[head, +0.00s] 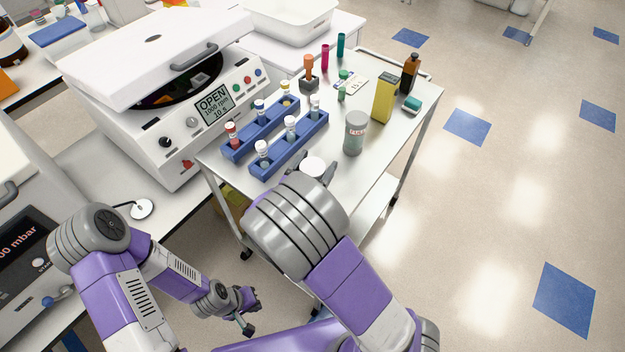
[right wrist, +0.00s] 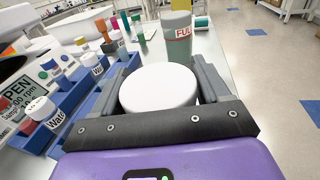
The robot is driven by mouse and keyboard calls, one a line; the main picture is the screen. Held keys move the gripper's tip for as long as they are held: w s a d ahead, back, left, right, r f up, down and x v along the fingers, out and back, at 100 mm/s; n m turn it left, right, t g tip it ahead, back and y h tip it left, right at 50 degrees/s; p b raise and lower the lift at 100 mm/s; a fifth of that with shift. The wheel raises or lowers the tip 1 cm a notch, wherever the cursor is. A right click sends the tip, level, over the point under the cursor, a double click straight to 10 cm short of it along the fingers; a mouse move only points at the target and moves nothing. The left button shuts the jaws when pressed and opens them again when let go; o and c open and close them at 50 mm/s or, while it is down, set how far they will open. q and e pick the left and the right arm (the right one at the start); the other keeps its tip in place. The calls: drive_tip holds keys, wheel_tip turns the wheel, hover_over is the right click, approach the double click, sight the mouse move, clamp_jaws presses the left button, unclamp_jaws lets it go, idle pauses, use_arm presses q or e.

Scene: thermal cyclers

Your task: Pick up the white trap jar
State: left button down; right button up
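The white trap jar (head: 313,166) stands on the near part of the metal cart top, seen from above as a round white lid. It also shows in the right wrist view (right wrist: 158,88), where the lid hides the body below. My right gripper (head: 312,172) is around it, one finger on each side. In the right wrist view the fingers (right wrist: 165,75) are spread wide and look open, though the lid hides any contact.
A grey-green jar labelled FULL (head: 355,133) stands just beyond the white jar. Blue racks (head: 290,147) with capped bottles are to the left. A yellow box (head: 384,98) and brown bottle (head: 410,73) stand farther right. The cart's right front (head: 370,175) is clear.

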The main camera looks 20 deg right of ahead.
drive_tip(key=c, duration=0.7)
drive_tip(key=shift+c, duration=0.2)
drive_tip(key=shift+r, duration=0.1)
